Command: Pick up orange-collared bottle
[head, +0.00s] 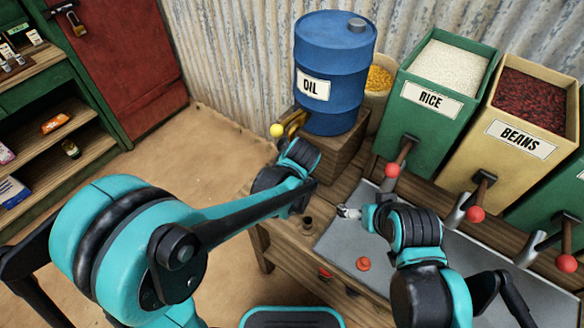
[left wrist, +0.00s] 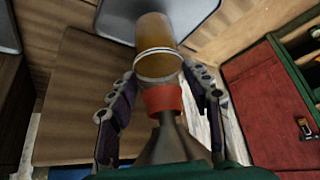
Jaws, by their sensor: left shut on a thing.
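The orange-collared bottle shows in the left wrist view between my left fingers. Its orange-red collar (left wrist: 163,98) sits between a dark grey tapering part nearer the camera and an amber part (left wrist: 155,32) with pale rings farther off. My left gripper (left wrist: 162,75) is shut on the bottle, one finger on each side near the collar. In the head view the left hand is mostly hidden by my own arm, and I cannot make out the held bottle there. My right gripper (head: 347,212) is over the grey counter sheet, its fingers too small to tell open from shut.
A blue oil drum (head: 335,60) stands on a wooden box behind the left hand. Rice (head: 420,110) and beans (head: 515,130) bins with red-knobbed levers line the back. A small dark object (head: 307,223) and a red-orange knobbed piece (head: 363,264) are on the bench.

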